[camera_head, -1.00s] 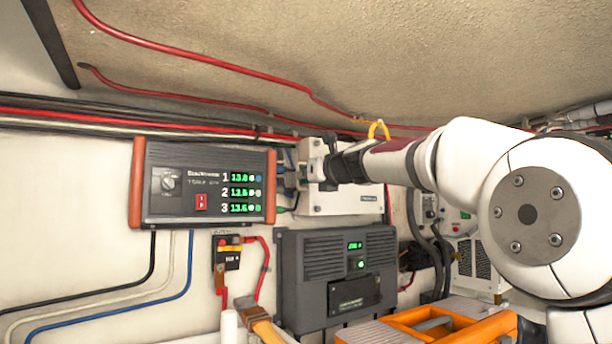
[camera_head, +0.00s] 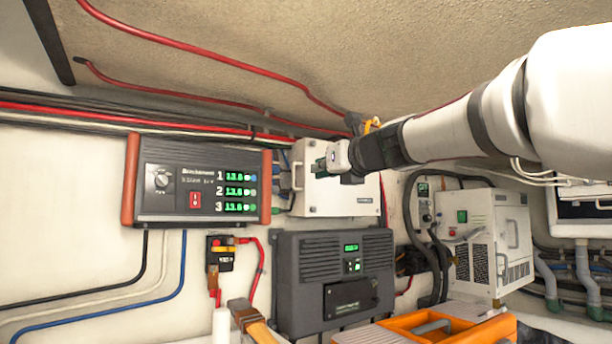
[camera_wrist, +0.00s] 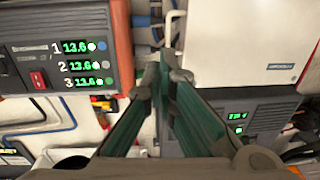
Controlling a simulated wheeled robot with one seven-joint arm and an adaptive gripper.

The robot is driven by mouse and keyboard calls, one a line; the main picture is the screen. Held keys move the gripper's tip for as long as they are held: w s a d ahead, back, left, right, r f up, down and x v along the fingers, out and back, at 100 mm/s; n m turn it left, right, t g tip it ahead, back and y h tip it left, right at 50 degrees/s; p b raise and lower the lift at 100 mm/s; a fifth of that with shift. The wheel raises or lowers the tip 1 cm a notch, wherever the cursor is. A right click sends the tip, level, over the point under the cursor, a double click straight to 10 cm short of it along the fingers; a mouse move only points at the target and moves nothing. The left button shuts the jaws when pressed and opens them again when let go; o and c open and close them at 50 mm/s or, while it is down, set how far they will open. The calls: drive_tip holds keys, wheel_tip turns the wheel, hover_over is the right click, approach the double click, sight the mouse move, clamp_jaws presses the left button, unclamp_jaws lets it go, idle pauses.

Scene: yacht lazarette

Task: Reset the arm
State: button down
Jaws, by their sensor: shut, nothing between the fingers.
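My gripper (camera_head: 326,163) is shut and empty, in front of the white wall box (camera_head: 345,185) in the head view. In the wrist view its two green-sided fingers (camera_wrist: 163,75) come together near the top centre, between the charger and the white box. My white arm reaches in from the right edge of the head view. The charger (camera_head: 190,185), dark with orange ends and three green readouts, is on the wall left of the gripper.
A dark grey unit (camera_head: 300,265) with a green display is below the white box. An orange toolbox (camera_head: 400,330) sits at the bottom. A white cabinet (camera_head: 480,215) stands to the right. Red cables (camera_head: 200,45) cross the ceiling.

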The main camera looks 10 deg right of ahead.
drive_tip(key=shift+s, duration=0.25)
drive_tip(key=s+a+f+n+g+h, duration=0.25)
drive_tip(key=s+f+n+g, duration=0.45)
drive_tip(key=s+f+n, duration=1.25)
drive_tip(key=s+d+f+n+g+h, duration=0.1)
drive_tip(key=s+d+f+n+g, duration=0.1)
drive_tip(key=s+f+n, duration=0.4)
drive_tip(key=s+d+f+n+g+h, duration=0.2)
drive_tip(key=s+d+f+n, duration=0.3)
drive_tip(key=s+f, duration=0.7)
wheel_tip(320, 180, down, 3)
drive_tip(key=shift+d+f+n+g, duration=0.1)
drive_tip(key=shift+d+n+g, duration=0.25)
drive_tip(key=shift+n, duration=0.5)
drive_tip(key=shift+w, duration=0.1)
